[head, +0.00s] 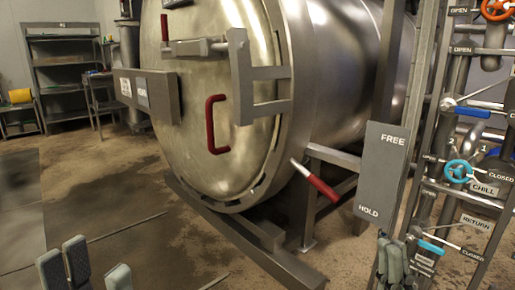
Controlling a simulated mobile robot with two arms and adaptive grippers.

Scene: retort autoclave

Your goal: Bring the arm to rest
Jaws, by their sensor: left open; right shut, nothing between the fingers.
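My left gripper (90,264) is at the bottom left of the head view, low over the floor. Its grey fingers are spread apart with nothing between them. My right gripper (391,260) is at the bottom right, upright, below the FREE/HOLD panel and left of the valve rack. Its fingers are together and hold nothing. Both grippers are cut off by the lower edge, and most of both arms is out of view.
The retort's round steel door (200,130) fills the middle, with a red handle (211,125). A red lever (321,184) sticks out beside it. The grey FREE/HOLD panel (382,172) and valve rack (428,150) stand at right. Floor at left is mostly open; shelves (66,75) stand behind.

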